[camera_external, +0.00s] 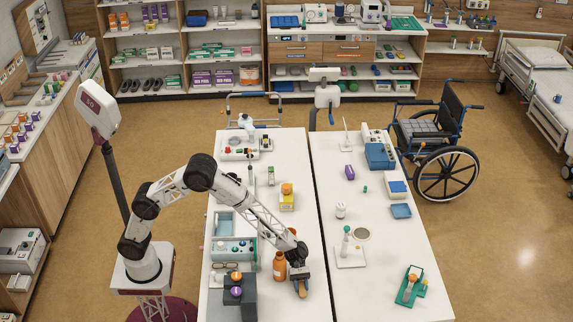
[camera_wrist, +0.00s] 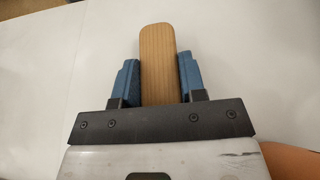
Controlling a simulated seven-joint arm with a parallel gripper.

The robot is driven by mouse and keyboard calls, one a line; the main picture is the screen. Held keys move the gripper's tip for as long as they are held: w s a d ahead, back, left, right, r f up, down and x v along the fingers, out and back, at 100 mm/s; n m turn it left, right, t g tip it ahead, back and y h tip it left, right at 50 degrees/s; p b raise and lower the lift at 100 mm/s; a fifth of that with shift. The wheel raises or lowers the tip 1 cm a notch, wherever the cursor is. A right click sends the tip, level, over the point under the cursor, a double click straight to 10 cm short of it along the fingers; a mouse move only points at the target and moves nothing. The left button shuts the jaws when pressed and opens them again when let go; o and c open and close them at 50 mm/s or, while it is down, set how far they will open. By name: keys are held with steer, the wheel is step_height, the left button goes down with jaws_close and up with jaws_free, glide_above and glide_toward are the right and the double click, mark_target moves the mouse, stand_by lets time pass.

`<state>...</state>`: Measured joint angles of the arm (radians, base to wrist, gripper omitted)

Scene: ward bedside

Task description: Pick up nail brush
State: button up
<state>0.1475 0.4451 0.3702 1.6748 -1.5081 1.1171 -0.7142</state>
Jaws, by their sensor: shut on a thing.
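The nail brush (camera_wrist: 158,62) shows as a wooden, rounded-end block between the two blue fingers of my gripper (camera_wrist: 159,80) in the wrist view. The fingers are shut on its sides. In the external view my gripper (camera_external: 300,279) is at the front right of the left white table, low over the top. The brush (camera_external: 302,289) shows there as a small brown piece under it. Its bristles are hidden. I cannot tell whether it touches the table.
An orange-brown bottle (camera_external: 279,267) stands just left of my gripper. A dark box with knobs (camera_external: 240,300) and a teal-white device (camera_external: 233,251) are further left. A narrow gap separates the right table (camera_external: 400,285).

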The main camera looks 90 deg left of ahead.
mark_target(302, 286)
steer(key=shift+r, duration=0.1)
step_height(302, 286, up, 18)
steer(key=shift+f, duration=0.1)
stand_by(0.8)
stand_by(0.6)
